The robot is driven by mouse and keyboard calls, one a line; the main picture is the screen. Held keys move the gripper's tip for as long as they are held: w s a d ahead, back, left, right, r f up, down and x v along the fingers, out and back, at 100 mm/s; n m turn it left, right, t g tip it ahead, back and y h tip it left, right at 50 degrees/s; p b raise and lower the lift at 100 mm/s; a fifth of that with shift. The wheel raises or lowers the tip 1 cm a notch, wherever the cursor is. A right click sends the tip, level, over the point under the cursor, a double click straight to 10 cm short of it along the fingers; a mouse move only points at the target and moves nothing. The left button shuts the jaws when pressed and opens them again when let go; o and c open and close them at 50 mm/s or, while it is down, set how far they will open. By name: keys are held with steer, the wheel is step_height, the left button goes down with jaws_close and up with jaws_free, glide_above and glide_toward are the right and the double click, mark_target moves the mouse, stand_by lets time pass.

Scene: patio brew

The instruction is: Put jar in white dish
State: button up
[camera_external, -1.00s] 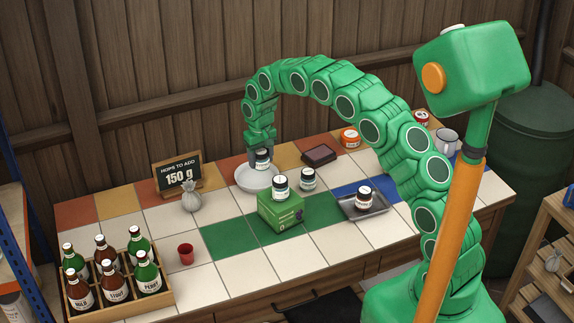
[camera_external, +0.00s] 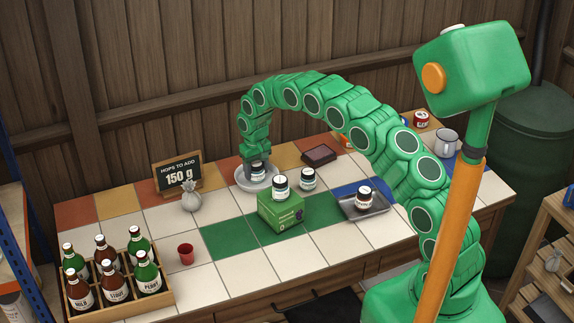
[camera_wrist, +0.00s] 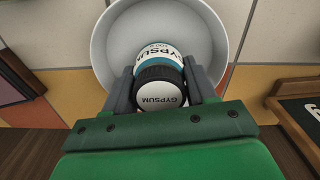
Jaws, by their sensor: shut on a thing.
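The gypsum jar (camera_external: 257,172), with a black lid and a white and teal label, is between the fingers of my gripper (camera_external: 256,161). In the wrist view the jar (camera_wrist: 160,82) reads GYPSUM on lid and label, and my gripper (camera_wrist: 163,88) is shut on it from both sides. The white dish (camera_external: 241,184) is a round shallow bowl on the tiled table. The jar is within the dish's rim, low down; whether its base touches the dish floor is hidden. The dish (camera_wrist: 104,40) also surrounds the jar in the wrist view.
Close by are a green box (camera_external: 281,215) with a jar (camera_external: 280,187) on top, another jar (camera_external: 308,179), a metal tray (camera_external: 350,207) holding a jar, a grey sack (camera_external: 191,197) and a chalkboard sign (camera_external: 178,174). A bottle crate (camera_external: 118,298) and red cup (camera_external: 186,254) stand front left.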

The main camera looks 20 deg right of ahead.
steer(key=o, duration=1.1)
steer(key=shift+r, duration=0.1)
